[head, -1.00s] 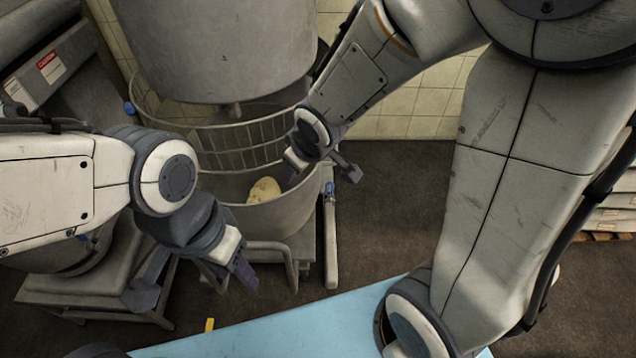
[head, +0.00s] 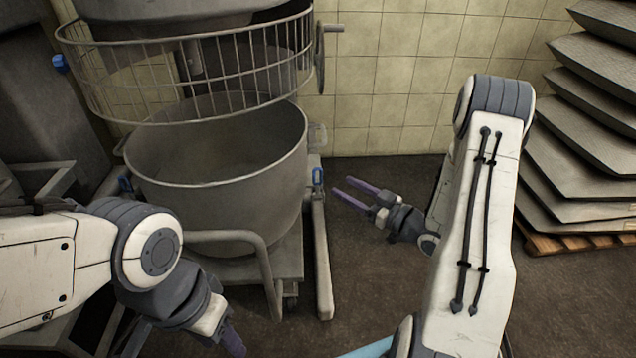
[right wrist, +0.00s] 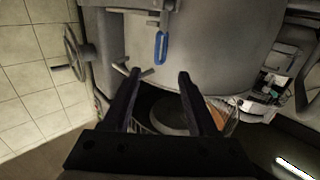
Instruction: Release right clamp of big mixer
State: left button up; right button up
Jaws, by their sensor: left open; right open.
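The big mixer has a large grey bowl (head: 215,190) below a wire guard (head: 200,65). Its right clamp (head: 318,177) has a blue handle and sits at the bowl's right side, on a stand; the clamp also shows in the right wrist view (right wrist: 161,47), upright against the bowl. My right gripper (head: 341,186) is open and empty, just right of the clamp, its fingers pointing towards it. In the right wrist view, the fingers (right wrist: 158,75) are apart, below the handle. My left gripper (head: 234,346) is low in front of the mixer, open, partly cut off by the frame edge.
A bent metal handle (head: 240,238) sticks out in front of the bowl. A handwheel (head: 321,58) stands behind it. Stacked grey sacks (head: 590,130) on a wooden pallet (head: 575,243) are at the right.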

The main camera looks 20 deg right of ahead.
aim_at(320, 174)
jog(key=b+x, duration=0.2)
jog(key=x, duration=0.6)
jog(key=shift+w+a, duration=0.2)
jog(key=shift+a, duration=0.05)
jog(key=shift+x, duration=0.75)
grip_shut()
dwell(0.4)
